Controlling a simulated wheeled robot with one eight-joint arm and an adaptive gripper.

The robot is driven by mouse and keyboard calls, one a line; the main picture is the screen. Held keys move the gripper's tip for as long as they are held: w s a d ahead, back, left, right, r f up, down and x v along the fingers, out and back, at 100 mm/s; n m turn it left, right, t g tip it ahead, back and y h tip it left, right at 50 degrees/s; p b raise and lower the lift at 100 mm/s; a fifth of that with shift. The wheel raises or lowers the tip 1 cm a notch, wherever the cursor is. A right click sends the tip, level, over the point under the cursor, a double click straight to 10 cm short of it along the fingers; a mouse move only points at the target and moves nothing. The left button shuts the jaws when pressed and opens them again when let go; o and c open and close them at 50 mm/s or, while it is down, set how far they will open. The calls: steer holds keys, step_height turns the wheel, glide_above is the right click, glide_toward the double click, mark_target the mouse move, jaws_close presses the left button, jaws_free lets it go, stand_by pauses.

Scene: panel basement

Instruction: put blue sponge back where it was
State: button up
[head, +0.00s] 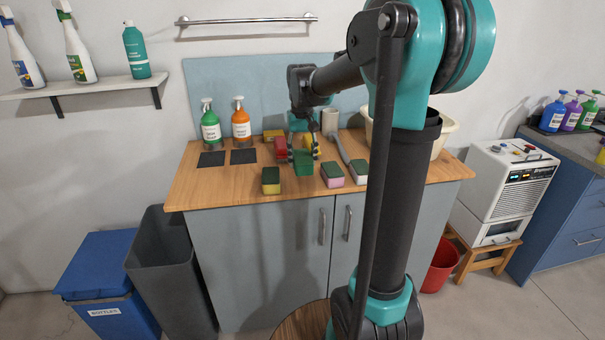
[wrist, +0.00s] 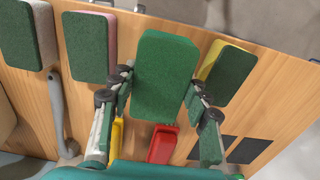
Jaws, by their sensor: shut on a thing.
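My gripper (wrist: 158,98) is shut on a sponge (wrist: 165,75) with a green top, held between its two fingers. The held sponge also shows in the head view (head: 304,163), over the front part of the wooden counter. Its sides and underside are mostly hidden, and I cannot tell a gap beneath it. No blue face shows on any sponge. A yellow sponge with a dark green top (head: 270,181) stands to its left in the head view. A pink one (head: 332,175) and a pale pink one (head: 359,172) stand to its right, both with dark green tops.
On the counter (head: 225,186), a red object (wrist: 162,145) and a yellow object (wrist: 117,140) lie behind the held sponge. Green (head: 210,126) and orange (head: 241,124) bottles stand at the back left. A grey handle (head: 340,148) and pale basin (head: 444,130) are at the right.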

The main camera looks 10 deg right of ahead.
mark_target(302, 183)
steer(key=shift+f, duration=2.7)
steer(key=o, duration=1.2)
steer(key=shift+f, duration=0.1)
step_height(302, 183, up, 12)
steer(key=shift+r, duration=0.1)
steer(key=s+d+f+t, duration=0.1)
steer(key=s+f, duration=0.6)
steer(key=s+d+f+t, duration=0.1)
steer(key=s+f, duration=0.6)
steer(key=f, duration=0.1)
steer(key=s+d+f+t, duration=0.2)
steer(key=s+f, duration=0.6)
steer(key=shift+f, duration=0.1)
